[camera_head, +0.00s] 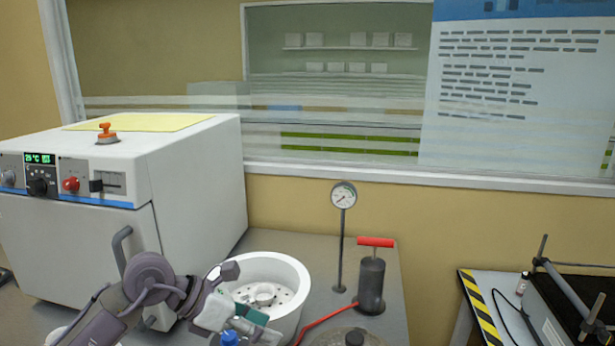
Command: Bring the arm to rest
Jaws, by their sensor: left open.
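My left arm (150,278) comes in from the lower left, in front of the white oven-like machine. My left gripper (243,312) is open at the bottom, in front of the near left side of a round white vessel (299,283). I see nothing held in it, though its fingers are partly hard to make out. A blue cap-like piece (230,338) shows just below it at the bottom edge. My right gripper is not in view.
The white machine (215,180) fills the left, with an orange-knobbed piece (106,133) on top. A gauge (343,195) on a post and a dark pump (371,285) with red handle stand right of the vessel. A gap separates this bench from the striped-edge table (482,312).

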